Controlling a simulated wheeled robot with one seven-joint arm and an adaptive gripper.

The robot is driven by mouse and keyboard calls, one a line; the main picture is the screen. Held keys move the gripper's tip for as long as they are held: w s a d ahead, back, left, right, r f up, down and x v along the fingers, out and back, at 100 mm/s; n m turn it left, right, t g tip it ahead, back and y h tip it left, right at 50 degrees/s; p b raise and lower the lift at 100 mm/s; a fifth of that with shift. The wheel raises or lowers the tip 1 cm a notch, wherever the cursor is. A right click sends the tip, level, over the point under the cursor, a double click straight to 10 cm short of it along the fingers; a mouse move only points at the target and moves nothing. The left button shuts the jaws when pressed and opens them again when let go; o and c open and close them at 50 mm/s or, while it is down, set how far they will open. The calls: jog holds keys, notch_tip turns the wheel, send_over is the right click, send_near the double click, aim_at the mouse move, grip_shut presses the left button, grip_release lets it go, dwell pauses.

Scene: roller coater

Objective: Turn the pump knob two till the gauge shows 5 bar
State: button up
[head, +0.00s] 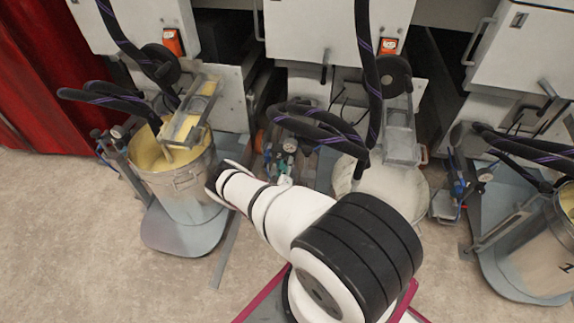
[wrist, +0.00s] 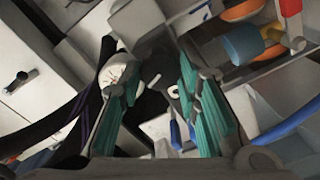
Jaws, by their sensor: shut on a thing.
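My gripper (wrist: 155,88) has two teal-padded fingers, closed around a dark knob (wrist: 151,106) that shows only partly between them. In the head view, teal finger parts (head: 282,167) show at the middle pump, just beyond my white arm, which hides most of the gripper and the knob. A round white gauge (wrist: 120,74) sits beside the left finger in the wrist view, partly covered by it. The gauge (head: 290,146) also shows in the head view, above the fingers. Its needle is too small and blurred to read.
Black hoses (head: 322,125) arch closely over the middle pump. A metal bucket of pale fluid (head: 385,184) stands right of it, and a bucket of yellow fluid (head: 185,185) stands left. Another pump (head: 460,187) is at the right. The floor (head: 90,235) at lower left is clear.

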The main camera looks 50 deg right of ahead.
jog(key=shift+m, duration=1.6)
jog(key=o, duration=1.1)
jog(key=shift+o, duration=0.2)
jog(key=v, duration=1.2)
jog(key=shift+s, duration=0.1)
